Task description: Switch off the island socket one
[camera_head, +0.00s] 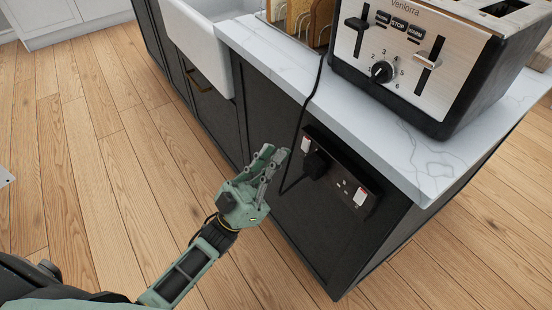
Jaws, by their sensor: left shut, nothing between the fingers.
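The island socket (341,172) is a dark double plate on the dark end panel of the island, below the worktop. A black plug (317,163) sits in its left outlet, and the right outlet is empty. A white and red rocker switch (306,144) is at the upper left, and another rocker switch (361,195) is at the lower right. I cannot tell which position either rocker is in. My left gripper (276,153) is shut and empty, just left of the socket, with its fingertips pointing up near the cable. My right gripper is not in view.
A toaster (405,65) stands on the marble worktop (400,150) above the socket. A black cable (303,115) hangs over the worktop edge to the plug, close to my fingers. A white sink (200,45) is further left. Wooden floor (110,170) lies clear on the left.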

